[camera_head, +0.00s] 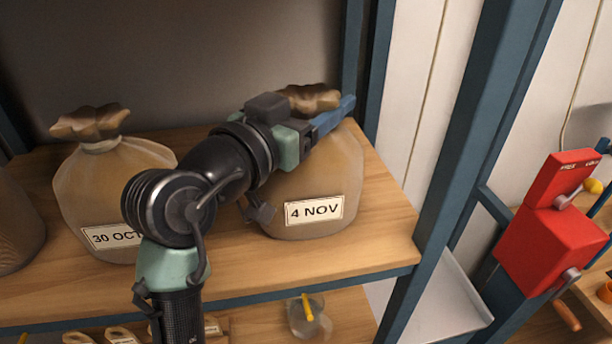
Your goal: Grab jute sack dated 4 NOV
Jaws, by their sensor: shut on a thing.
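The jute sack labelled 4 NOV (340,178) stands upright on the wooden shelf at the right end. Its gathered brown top (312,98) shows behind my gripper. My gripper (335,118) reaches in from the left, with its blue fingers at the sack's neck. It is shut on the sack at the neck; the exact contact is partly hidden by the gripper body. My arm covers the left side of the sack. The label faces forward and is readable.
A second sack labelled 30 OCT (90,190) stands to the left, partly behind my arm. Another sack (15,225) is cut off at the left edge. A blue shelf post (468,130) rises to the right. A red machine (550,240) stands beyond it.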

